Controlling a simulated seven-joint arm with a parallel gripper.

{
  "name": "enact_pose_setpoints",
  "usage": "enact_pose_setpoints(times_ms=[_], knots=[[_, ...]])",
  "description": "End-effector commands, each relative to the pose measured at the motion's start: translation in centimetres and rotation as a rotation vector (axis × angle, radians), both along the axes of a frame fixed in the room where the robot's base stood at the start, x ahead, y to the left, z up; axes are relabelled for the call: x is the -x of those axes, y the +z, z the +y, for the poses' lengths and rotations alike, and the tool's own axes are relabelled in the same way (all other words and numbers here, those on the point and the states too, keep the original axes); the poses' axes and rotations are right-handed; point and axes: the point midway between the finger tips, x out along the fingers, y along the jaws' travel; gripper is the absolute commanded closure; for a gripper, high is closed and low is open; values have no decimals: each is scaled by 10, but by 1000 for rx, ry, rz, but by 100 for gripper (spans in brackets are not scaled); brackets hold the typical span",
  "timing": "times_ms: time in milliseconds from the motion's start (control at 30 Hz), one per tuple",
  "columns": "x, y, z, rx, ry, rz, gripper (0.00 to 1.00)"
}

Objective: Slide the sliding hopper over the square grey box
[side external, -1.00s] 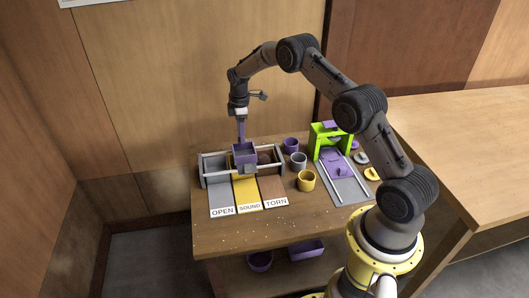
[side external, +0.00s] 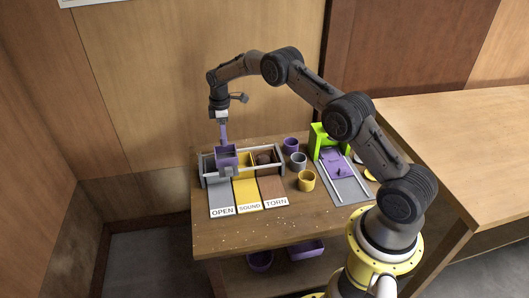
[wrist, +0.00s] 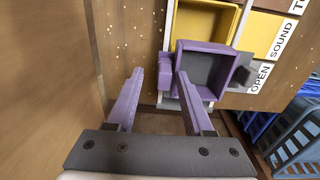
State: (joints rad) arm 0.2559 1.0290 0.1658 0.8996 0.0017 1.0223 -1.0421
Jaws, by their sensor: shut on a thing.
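The sliding hopper is a purple open-topped box with a grey inside (side external: 226,161); it sits at the left part of the rack. In the wrist view the hopper (wrist: 222,84) lies in line with the OPEN lane. The grey box is mostly hidden beneath it, so I cannot tell how exactly the two line up. My gripper (side external: 223,142) points down at the hopper's back side.
The yellow box (side external: 244,165) and brown box (side external: 277,158) stand uncovered to the right, the brown one with a brown lump inside. Labelled lanes run in front. Purple, grey and yellow cups (side external: 307,181) and a green stand (side external: 322,142) are further right. The wall is close behind.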

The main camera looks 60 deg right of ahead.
Motion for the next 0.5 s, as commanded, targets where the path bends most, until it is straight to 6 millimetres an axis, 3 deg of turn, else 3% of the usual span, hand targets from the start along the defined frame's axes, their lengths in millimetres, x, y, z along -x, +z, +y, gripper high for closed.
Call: enact_pose_setpoints(times_ms=[33, 500], knots=[[9, -27, 1, -3, 0, 37, 79], [-12, -28, 21, -1, -2, 37, 81]])
